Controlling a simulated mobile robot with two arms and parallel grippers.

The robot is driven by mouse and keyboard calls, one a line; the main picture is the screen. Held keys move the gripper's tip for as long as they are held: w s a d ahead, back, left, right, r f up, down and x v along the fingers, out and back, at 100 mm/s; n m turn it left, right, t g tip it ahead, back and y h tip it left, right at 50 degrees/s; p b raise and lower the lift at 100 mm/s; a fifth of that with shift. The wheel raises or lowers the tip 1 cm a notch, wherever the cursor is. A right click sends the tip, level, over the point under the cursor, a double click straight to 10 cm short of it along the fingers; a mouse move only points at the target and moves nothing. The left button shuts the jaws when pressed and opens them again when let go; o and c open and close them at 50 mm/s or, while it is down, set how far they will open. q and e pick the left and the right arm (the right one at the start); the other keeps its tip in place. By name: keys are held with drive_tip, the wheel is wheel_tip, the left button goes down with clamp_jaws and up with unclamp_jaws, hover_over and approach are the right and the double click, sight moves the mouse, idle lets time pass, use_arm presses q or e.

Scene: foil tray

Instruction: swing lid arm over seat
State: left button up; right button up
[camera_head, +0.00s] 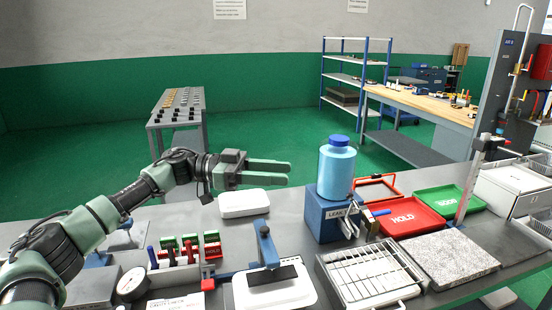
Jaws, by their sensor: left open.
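A blue upright arm (265,243), which looks like the lid arm, stands at the front middle of the bench. A dark flat bar (272,274) at its foot lies across a white rounded tray (250,294), seemingly at the seat; the seat itself cannot be made out. A second white rounded piece (244,204) lies farther back on the bench. My left gripper (288,173) reaches in from the left above that piece, its two pale green fingers apart, pointing right. It is empty and touches nothing visible. My right gripper is out of view.
A blue bottle on a blue block (324,215) stands right of centre. Beyond are a wire rack (370,272), a red HOLD tray (408,222), a green tray (450,201) and a speckled slab (452,257). A dial gauge (132,285) and red-green clamps (188,250) crowd the left.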

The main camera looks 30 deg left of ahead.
use_arm(q)
drive_tip(key=shift+r, duration=2.1)
